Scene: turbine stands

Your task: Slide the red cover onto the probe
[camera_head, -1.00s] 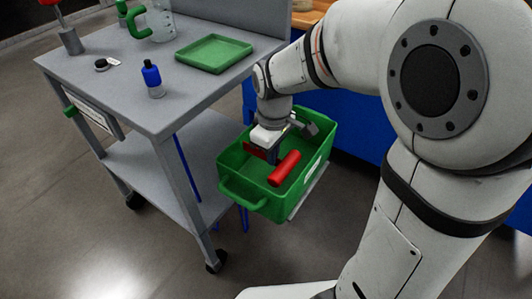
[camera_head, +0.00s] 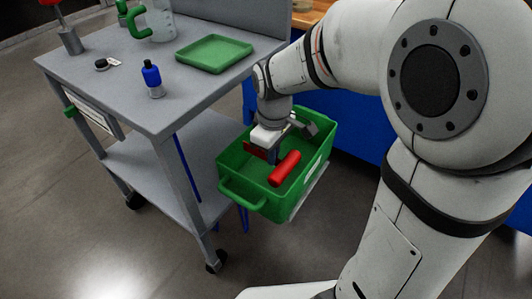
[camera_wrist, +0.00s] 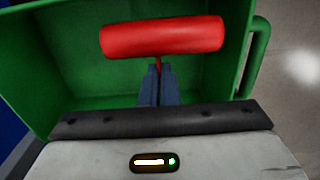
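The red cover, a cylinder (camera_head: 285,168), shows at the green bin and crosses the top of the wrist view (camera_wrist: 162,37). A thin red stem runs from it down between my fingers. My gripper (camera_head: 272,156) points down into the bin. Its two dark fingertips (camera_wrist: 157,72) are close together with the stem between them. A flat red piece (camera_head: 255,151) shows beside the fingers in the head view. I cannot tell whether the cover touches the bin floor. I cannot make out the probe for certain; a red-topped part on a grey post (camera_head: 70,40) stands on the cart.
The green bin (camera_head: 243,203) has walls around my gripper. The grey cart (camera_head: 120,112) stands left of it, carrying a green tray (camera_head: 213,53), a blue-capped bottle (camera_head: 152,80), a beaker (camera_head: 160,22) and a small black item (camera_head: 101,65). A blue cabinet (camera_head: 350,120) is behind.

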